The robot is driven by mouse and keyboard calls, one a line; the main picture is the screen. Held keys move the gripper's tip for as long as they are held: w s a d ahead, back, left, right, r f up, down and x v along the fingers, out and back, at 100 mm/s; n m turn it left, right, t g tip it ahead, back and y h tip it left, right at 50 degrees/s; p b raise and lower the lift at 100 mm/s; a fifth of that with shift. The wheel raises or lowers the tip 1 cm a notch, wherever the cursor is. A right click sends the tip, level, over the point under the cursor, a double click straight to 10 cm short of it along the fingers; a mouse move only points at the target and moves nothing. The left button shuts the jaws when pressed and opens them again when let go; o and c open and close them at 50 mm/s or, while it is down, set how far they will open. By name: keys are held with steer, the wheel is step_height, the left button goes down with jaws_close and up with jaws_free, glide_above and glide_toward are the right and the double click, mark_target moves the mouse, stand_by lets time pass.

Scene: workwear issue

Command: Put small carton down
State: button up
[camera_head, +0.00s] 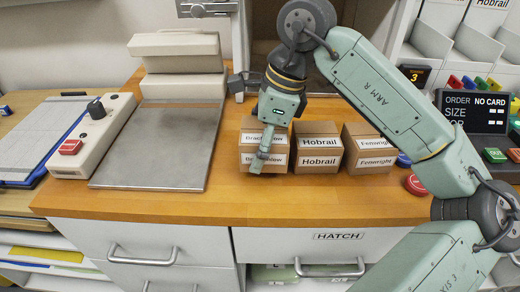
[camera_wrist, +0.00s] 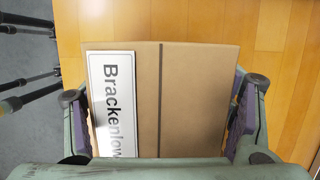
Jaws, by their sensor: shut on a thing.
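A small brown carton (camera_head: 281,151) stands on the wooden counter in the head view, at the left end of a row of cartons. Its white labels are partly hidden by my gripper (camera_head: 262,158). In the wrist view the carton (camera_wrist: 200,100) fills the space between the fingers of my gripper (camera_wrist: 160,115), and its label reads "Brackenlow". The fingers are shut on its two sides. The carton looks upright and level with its neighbours; I cannot tell whether its base touches the counter.
The Hobrail carton (camera_head: 318,148) stands close at the right, with the Fenwright carton (camera_head: 367,150) beyond it. A metal plate (camera_head: 160,145) lies at the left. The wooden counter (camera_head: 290,200) is clear in front of the cartons. Red and blue buttons sit farther right.

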steer(key=shift+f, duration=1.2)
steer(key=shift+f, duration=0.2)
steer(key=o, duration=1.4)
steer(key=shift+r, duration=0.1)
steer(key=shift+c, duration=0.2)
